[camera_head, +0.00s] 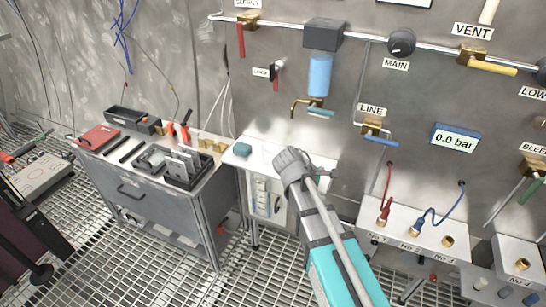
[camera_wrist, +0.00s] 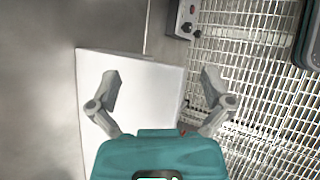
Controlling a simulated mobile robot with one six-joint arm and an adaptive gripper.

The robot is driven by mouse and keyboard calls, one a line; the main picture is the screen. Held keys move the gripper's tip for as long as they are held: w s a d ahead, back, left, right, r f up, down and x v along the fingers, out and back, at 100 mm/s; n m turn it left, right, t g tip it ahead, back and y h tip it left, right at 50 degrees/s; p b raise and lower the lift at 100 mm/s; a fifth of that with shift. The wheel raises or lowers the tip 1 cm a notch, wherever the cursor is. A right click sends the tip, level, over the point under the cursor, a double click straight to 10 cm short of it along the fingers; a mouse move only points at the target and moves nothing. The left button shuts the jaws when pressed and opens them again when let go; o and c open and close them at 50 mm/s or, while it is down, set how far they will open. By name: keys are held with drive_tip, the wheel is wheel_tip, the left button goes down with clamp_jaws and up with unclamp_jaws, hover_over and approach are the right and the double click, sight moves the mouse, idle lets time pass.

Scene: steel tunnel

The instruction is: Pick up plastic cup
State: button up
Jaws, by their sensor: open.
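I cannot make out a plastic cup in either view; my arm hides part of the white table (camera_head: 265,152) in the head view. A small teal object (camera_head: 243,149) sits at the left end of this table; I cannot tell what it is. In the wrist view my gripper (camera_wrist: 161,77) has its two grey fingers spread wide, with nothing between them. They are over a bare white surface (camera_wrist: 145,100), which appears to be the tabletop.
A grey workbench (camera_head: 150,190) with trays and tools stands left of the table. Pipes, valves and a blue filter (camera_head: 320,75) are on the wall behind. A white connector box (camera_head: 400,225) with red and blue hoses is at right. The floor is metal grating (camera_head: 110,260).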

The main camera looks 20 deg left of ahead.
drive_tip(key=a+r+n+t, duration=0.35)
drive_tip(key=a+n, duration=0.35)
drive_tip(key=a, duration=0.6)
drive_tip(key=n+t+b, duration=0.2)
drive_tip(key=n+t, duration=0.2)
drive_tip(key=n, duration=0.2)
approach(265, 154)
drive_tip(key=shift+s+a, duration=0.2)
drive_tip(key=shift+s, duration=0.15)
drive_tip(key=b+x, duration=0.2)
drive_tip(key=x, duration=0.5)
drive_tip(key=shift+x, duration=0.85)
drive_tip(key=shift+w+d, duration=0.1)
drive_tip(key=shift+b+x, duration=0.8)
drive_tip(key=shift+x, duration=1.65)
drive_tip(key=shift+w+r, duration=0.1)
drive_tip(key=shift+r, duration=0.05)
